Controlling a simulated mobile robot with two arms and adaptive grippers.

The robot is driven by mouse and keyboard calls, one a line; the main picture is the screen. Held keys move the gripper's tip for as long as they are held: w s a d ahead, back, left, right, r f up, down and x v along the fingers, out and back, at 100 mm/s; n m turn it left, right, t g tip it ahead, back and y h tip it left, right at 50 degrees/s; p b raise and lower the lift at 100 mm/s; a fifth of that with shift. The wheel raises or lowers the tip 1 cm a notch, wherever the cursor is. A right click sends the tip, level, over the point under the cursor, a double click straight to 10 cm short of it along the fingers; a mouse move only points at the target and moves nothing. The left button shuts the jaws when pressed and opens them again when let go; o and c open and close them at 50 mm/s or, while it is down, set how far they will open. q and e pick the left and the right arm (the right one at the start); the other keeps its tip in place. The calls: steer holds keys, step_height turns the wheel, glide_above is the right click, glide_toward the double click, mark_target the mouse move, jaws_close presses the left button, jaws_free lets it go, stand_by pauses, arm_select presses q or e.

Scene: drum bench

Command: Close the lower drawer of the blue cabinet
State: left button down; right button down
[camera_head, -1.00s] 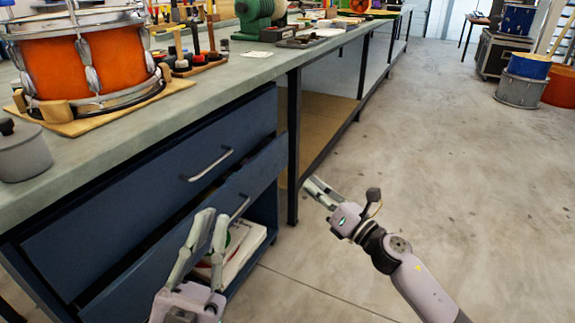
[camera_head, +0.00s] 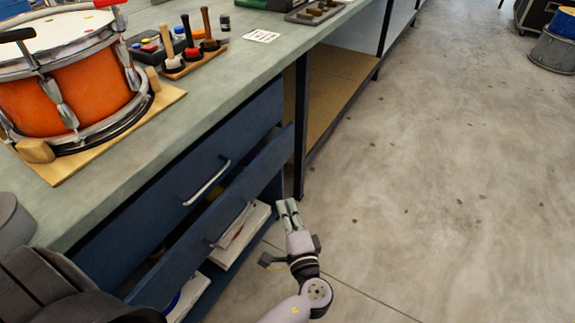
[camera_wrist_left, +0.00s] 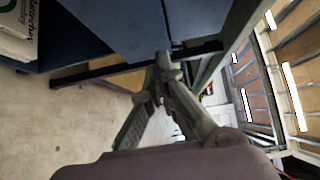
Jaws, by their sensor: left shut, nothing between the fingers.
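The blue cabinet (camera_head: 165,210) sits under the workbench. Its lower drawer (camera_head: 195,255) is pulled out, with a gap behind its front panel. The drawer's bar handle (camera_head: 229,226) is on that panel. My left gripper (camera_head: 288,204) is shut and empty, low by the right end of the drawer front. In the left wrist view the shut fingertips (camera_wrist_left: 164,62) are close to a blue panel (camera_wrist_left: 125,25); I cannot tell if they touch. My right gripper is out of view.
The upper drawer (camera_head: 235,150) is shut. Books (camera_head: 240,237) lie on the open shelf below. A black bench leg (camera_head: 301,130) stands right of the cabinet. An orange drum (camera_head: 70,85) and mallets (camera_head: 187,45) are on the benchtop.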

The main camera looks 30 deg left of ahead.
mark_target(251, 172)
arm_select(q)
steer(key=shift+s+a+x, duration=0.35)
steer(key=shift+a+x, duration=0.05)
steer(key=shift+x, duration=1.7)
steer(key=shift+s+a+x, duration=0.35)
steer(key=shift+a+x, duration=0.05)
steer(key=shift+x, duration=1.75)
steer(key=shift+s+a+x, duration=0.3)
steer(key=shift+a+x, duration=0.1)
steer(key=shift+x, duration=1.7)
steer(key=shift+a, duration=0.1)
steer(key=a, duration=0.4)
steer(key=shift+w+a+b, duration=0.2)
steer(key=shift+a+b, duration=0.05)
steer(key=shift+b, duration=0.15)
steer(key=shift+r, duration=0.1)
